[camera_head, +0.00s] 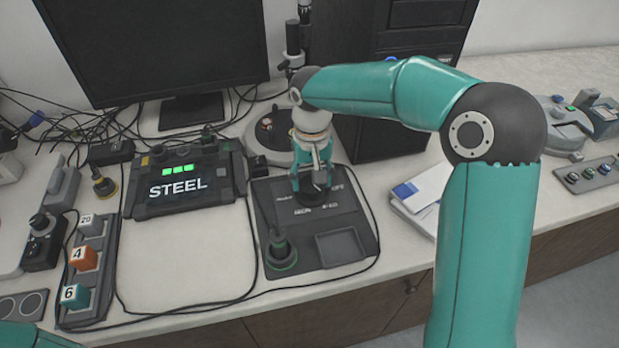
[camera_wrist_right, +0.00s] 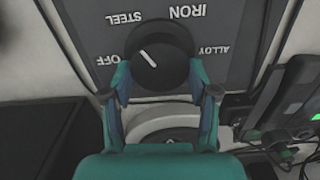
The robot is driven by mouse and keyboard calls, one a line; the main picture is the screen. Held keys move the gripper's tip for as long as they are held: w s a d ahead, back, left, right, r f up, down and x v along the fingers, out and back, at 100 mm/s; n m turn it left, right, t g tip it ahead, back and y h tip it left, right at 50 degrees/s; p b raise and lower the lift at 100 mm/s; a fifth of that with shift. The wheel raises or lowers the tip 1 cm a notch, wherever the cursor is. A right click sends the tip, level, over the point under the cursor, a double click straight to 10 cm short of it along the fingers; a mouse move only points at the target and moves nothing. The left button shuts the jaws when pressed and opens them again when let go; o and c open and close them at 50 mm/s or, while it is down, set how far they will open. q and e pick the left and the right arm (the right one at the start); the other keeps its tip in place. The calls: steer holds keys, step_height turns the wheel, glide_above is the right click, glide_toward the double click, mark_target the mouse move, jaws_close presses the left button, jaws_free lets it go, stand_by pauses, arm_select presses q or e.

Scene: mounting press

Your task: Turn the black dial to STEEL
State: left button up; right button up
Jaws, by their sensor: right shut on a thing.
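The black dial (camera_wrist_right: 160,68) is on the dark panel (camera_head: 330,250) in the middle of the bench. In the right wrist view its white mark points up and left, between the printed words OFF and STEEL (camera_wrist_right: 124,18). My right gripper (camera_head: 314,190) reaches down to the panel from above. In the right wrist view its fingers (camera_wrist_right: 160,80) are on either side of the dial, shut on it. In the head view the fingers mostly hide the dial. A display box (camera_head: 180,182) reads STEEL under green bars. My left gripper is out of view.
A black monitor (camera_head: 155,45) and a dark cabinet (camera_head: 385,110) stand behind. A row of numbered blocks (camera_head: 85,255) is at the left. An upright knob (camera_head: 280,250) and a square recess (camera_head: 342,246) share the panel. Papers (camera_head: 422,195) lie at its right. Cables run around it.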

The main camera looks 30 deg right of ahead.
steer(key=shift+r, duration=0.1)
steer(key=o, duration=1.2)
steer(key=shift+c, duration=0.2)
step_height(320, 180, up, 12)
stand_by(0.3)
